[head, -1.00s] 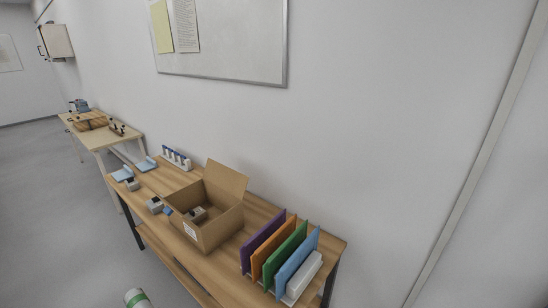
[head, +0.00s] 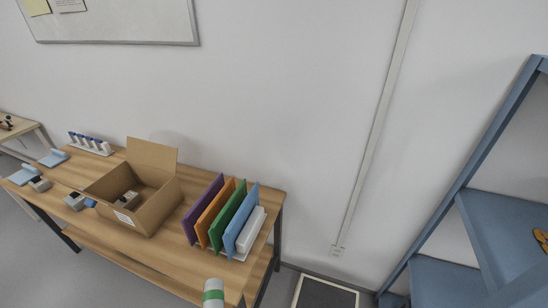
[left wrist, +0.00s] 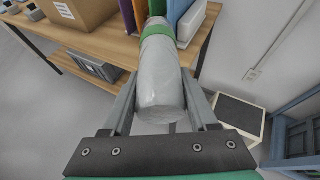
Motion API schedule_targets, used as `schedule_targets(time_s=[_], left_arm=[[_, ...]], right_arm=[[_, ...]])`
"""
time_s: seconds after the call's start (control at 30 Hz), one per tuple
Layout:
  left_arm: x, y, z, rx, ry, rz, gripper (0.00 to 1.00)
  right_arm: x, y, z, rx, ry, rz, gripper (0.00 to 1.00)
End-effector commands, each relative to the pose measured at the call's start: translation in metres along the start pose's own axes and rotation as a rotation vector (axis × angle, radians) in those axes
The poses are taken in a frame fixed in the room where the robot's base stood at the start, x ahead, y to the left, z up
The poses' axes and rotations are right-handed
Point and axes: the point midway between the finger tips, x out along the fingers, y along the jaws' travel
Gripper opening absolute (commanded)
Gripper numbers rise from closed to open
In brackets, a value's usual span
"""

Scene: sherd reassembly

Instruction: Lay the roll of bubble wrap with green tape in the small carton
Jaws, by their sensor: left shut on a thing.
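The roll of bubble wrap with a green tape band (head: 213,293) shows at the bottom edge of the head view, only its end in the picture. In the left wrist view the whitish roll (left wrist: 160,85) lies between the two fingers of my left gripper (left wrist: 160,103), which is shut on it. The roll points away from the wrist, its green tape towards the far end. The small carton (head: 148,212) stands open on the wooden table, flaps up, with a grey item inside. It also shows at the top left of the left wrist view (left wrist: 88,14). My right gripper is in neither view.
Upright purple, orange, green and blue folders (head: 222,215) stand in a rack right of the carton, beside a white block (head: 252,230). A tube rack (head: 90,143) and small grey devices (head: 75,201) are to its left. A blue shelf (head: 465,220) stands at the right.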

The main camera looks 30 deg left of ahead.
Motion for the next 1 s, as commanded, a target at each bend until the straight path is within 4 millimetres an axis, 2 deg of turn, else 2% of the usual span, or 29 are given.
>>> schedule_targets(time_s=[0.13,0.47,0.67,1.0], left_arm=[[-0.009,-0.026,0.013,0.056,-0.031,-0.136,0.06],[-0.03,-0.026,0.062,0.067,-0.033,-0.128,0.06],[-0.052,-0.027,0.11,0.067,-0.032,-0.126,0.06],[-0.1,-0.028,0.216,0.068,-0.033,-0.125,0.06]], right_arm=[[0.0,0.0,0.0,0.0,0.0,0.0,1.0],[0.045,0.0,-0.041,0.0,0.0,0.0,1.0],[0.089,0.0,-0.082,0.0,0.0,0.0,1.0],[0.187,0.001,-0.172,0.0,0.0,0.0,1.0]])
